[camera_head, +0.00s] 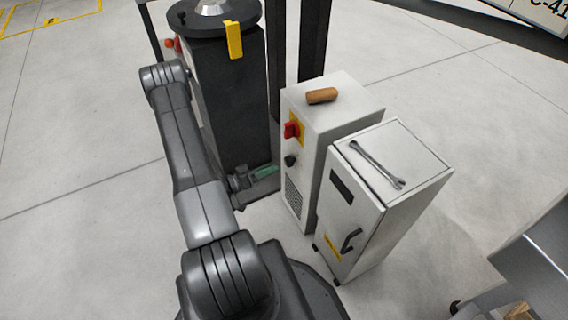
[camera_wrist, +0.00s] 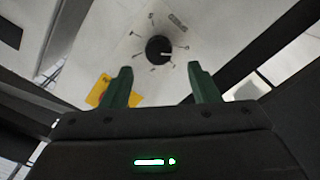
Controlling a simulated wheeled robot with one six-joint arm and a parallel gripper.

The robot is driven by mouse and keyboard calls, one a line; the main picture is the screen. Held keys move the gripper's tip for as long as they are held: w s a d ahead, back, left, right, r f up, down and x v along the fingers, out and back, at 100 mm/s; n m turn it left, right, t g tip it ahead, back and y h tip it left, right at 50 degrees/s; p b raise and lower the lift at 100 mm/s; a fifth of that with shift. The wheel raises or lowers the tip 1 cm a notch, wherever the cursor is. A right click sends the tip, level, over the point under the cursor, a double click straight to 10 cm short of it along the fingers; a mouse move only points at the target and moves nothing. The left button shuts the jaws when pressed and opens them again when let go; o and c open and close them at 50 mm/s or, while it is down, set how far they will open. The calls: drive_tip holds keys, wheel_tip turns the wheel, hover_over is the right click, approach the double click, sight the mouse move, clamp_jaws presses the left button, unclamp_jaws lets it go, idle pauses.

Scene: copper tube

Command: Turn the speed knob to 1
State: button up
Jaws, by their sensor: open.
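The black speed knob (camera_wrist: 158,49) shows in the wrist view on a pale panel, with a ring of small marks around it. I cannot read which mark it points to. The knob also shows in the head view (camera_head: 290,160), on the front of a white cabinet (camera_head: 330,125), below a red switch (camera_head: 291,130) on a yellow plate. My gripper (camera_wrist: 162,82) is open, its two green fingers apart and empty. In the wrist view the knob appears between and beyond the fingertips. In the head view my gripper (camera_head: 272,171) is low and left of the cabinet, apart from the knob.
A second white cabinet (camera_head: 380,190) with a wrench (camera_head: 377,165) on top stands right of the first. A brown cylindrical piece (camera_head: 322,95) lies on the first cabinet. A dark machine column (camera_head: 230,100) stands behind my arm. The floor at left is clear.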

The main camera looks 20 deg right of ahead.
sight(286, 162)
drive_tip(key=d, duration=0.6)
drive_tip(key=shift+w+d+b, duration=0.15)
drive_tip(key=shift+d+b, duration=0.05)
drive_tip(key=shift+b, duration=0.15)
drive_tip(key=c, duration=1)
